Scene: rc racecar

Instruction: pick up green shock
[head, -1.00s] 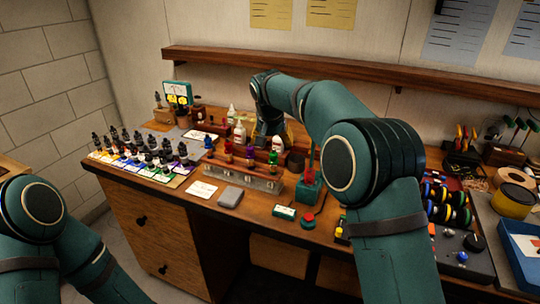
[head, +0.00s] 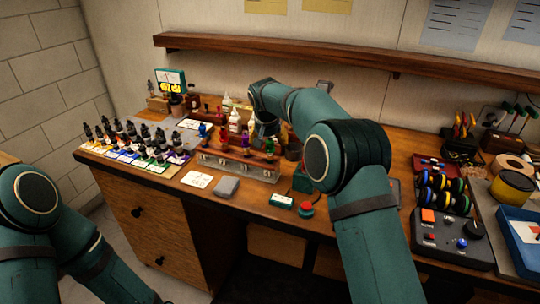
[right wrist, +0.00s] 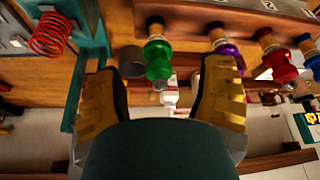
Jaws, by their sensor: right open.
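The green shock (right wrist: 158,60) stands in a rack with its body between the two fingers of my right gripper (right wrist: 163,78) in the right wrist view. The fingers are open, with a visible gap on both sides of it. In the head view the green shock (head: 270,147) is at the right end of the row on the metal-fronted rack (head: 235,168), and my right gripper (head: 265,128) is just above and behind it. Purple (right wrist: 224,47), red (right wrist: 278,66) and blue shocks (right wrist: 310,52) stand in the same row. My left gripper is out of view; only its arm shows.
A red coil spring (right wrist: 50,35) on a green stand is beside the left finger in the right wrist view. White bottles (head: 234,119) stand behind the rack. Several dark bottles (head: 145,135) fill the bench's left. A control box (head: 452,240) is at the right.

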